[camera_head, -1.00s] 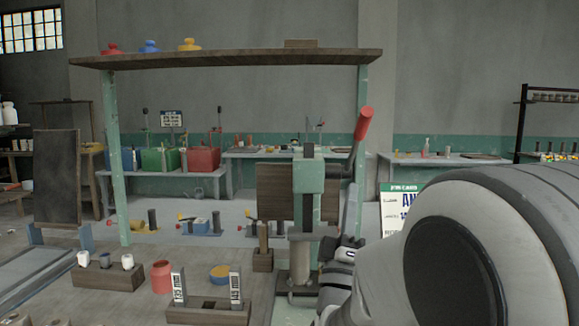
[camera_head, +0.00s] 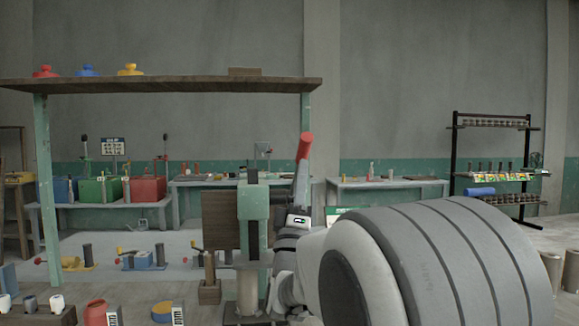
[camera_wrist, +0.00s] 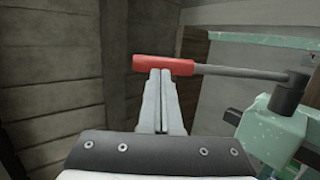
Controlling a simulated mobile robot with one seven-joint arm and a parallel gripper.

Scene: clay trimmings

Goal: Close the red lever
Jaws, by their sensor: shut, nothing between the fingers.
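The lever has a red grip (camera_head: 305,146) on a grey metal rod, and rises beside the green press (camera_head: 252,215) in the head view. In the wrist view the red grip (camera_wrist: 160,64) lies across the picture, with its rod running right to a dark pivot (camera_wrist: 290,92). My gripper (camera_wrist: 160,73) is shut and empty. Its fingertips are right at the middle of the red grip; I cannot tell whether they touch it. In the head view my wrist is below the grip, beside the press, and the fingertips are hard to make out.
A wooden shelf (camera_head: 170,85) on green posts spans above the press, with red, blue and yellow lidded items on it. Blue, green and red boxes (camera_head: 148,189) with small levers stand on a bench behind. A black rack (camera_head: 490,160) stands at right.

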